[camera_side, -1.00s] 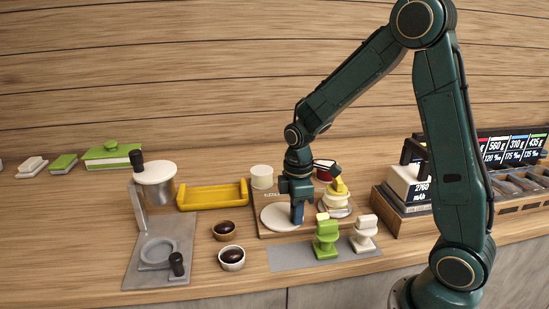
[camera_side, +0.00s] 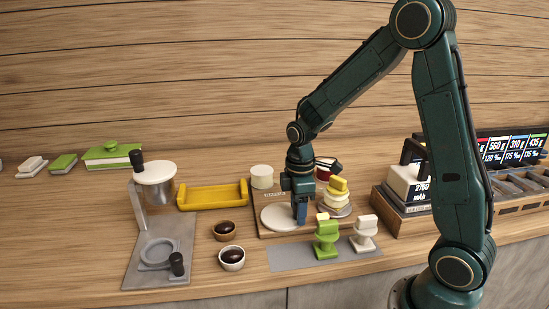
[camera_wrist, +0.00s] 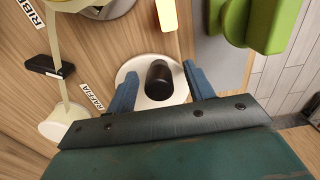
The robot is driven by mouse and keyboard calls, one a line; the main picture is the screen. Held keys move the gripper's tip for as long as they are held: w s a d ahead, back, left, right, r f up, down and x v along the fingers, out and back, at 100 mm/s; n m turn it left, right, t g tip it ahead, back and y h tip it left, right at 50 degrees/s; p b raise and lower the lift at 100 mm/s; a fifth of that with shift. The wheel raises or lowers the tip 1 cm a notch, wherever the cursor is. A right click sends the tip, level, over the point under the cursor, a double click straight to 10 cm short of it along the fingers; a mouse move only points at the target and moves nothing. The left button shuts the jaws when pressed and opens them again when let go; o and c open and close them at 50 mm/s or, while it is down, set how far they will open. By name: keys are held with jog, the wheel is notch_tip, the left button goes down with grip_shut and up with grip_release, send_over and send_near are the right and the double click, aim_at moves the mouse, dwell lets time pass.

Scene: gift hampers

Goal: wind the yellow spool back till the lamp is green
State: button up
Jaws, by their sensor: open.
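The yellow spool (camera_side: 337,198) stands upright at the right of a wooden board, with a yellow top and pale band; part of it shows at the top edge of the wrist view (camera_wrist: 105,9). My gripper (camera_side: 301,218) points down over a white disc (camera_side: 278,217), left of the spool. In the wrist view, the open jaws (camera_wrist: 156,86) stand either side of a black knob (camera_wrist: 158,80) on the white disc (camera_wrist: 150,99). Contact with the knob cannot be told. I cannot make out a lit lamp in either view.
A green stand (camera_side: 326,238) and a white stand (camera_side: 364,235) are close in front of the board. A pale ribbon (camera_wrist: 62,92) runs to a white cylinder (camera_wrist: 62,124) past a black block (camera_wrist: 48,67). A yellow tray (camera_side: 212,196) lies left.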

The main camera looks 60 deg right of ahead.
jog(key=shift+r, duration=0.15)
jog(key=shift+r, duration=4.35)
notch_tip(320, 180, up, 14)
jog(key=shift+s, duration=0.1)
jog(key=s+a+f+m+t, duration=0.2)
jog(key=s+a+m, duration=0.1)
jog(key=s, duration=0.5)
jog(key=s+a+f+m+t, duration=0.3)
jog(key=s+m, duration=0.3)
jog(key=s, duration=0.3)
jog(key=shift+a+f+t, duration=0.2)
jog(key=shift+a+t, duration=0.1)
jog(key=shift+a, duration=0.25)
